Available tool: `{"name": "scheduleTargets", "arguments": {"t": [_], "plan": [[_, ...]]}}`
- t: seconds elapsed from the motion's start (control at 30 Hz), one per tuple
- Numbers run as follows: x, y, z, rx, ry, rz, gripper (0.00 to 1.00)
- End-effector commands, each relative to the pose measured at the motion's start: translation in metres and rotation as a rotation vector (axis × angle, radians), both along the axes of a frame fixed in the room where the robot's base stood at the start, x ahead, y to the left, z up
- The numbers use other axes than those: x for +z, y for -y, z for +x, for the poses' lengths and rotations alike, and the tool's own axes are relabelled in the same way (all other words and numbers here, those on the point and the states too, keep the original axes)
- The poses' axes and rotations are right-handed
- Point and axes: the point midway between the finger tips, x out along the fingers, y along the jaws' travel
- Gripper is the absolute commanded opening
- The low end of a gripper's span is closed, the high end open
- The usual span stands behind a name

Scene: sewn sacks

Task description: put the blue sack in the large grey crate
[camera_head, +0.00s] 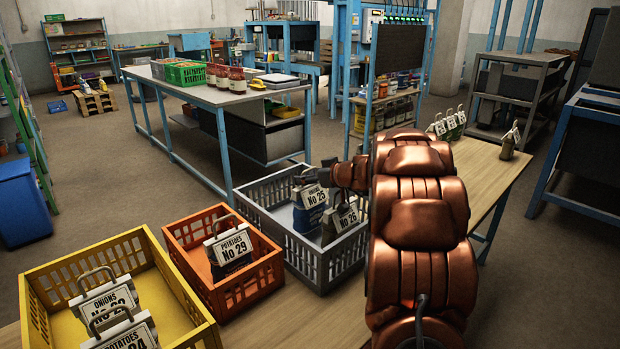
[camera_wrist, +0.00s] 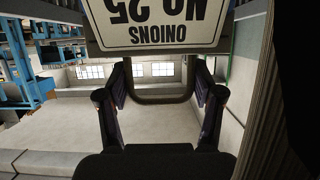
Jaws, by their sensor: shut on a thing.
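The blue sack (camera_head: 307,221), with a white label reading "Onions No 25", is inside the walls of the large grey crate (camera_head: 318,262). My gripper (camera_head: 326,179) is at the sack's top, reaching in from the right. In the wrist view, the label (camera_wrist: 155,25) hangs upside down at the top. The sack's dark handle loop lies between the two fingers of my gripper (camera_wrist: 160,98), which is shut on it. I cannot tell whether the sack's bottom touches the crate floor.
A dark sack labelled "No 26" (camera_head: 343,218) stands right beside it in the grey crate. An orange crate (camera_head: 254,284) with sack "Potatoes No 29" (camera_head: 229,246) and a yellow crate (camera_head: 182,275) with labelled sacks stand to the left. More sacks (camera_head: 447,124) stand at the table's far end.

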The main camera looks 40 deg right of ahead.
Motion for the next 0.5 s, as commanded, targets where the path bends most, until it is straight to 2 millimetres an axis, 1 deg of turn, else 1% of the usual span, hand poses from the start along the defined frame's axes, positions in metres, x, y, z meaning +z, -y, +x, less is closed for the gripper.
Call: {"name": "scheduleTargets", "arguments": {"t": [0.5], "plan": [[-0.0074, -0.0001, -0.0001, 0.000, -0.001, 0.001, 0.00]]}}
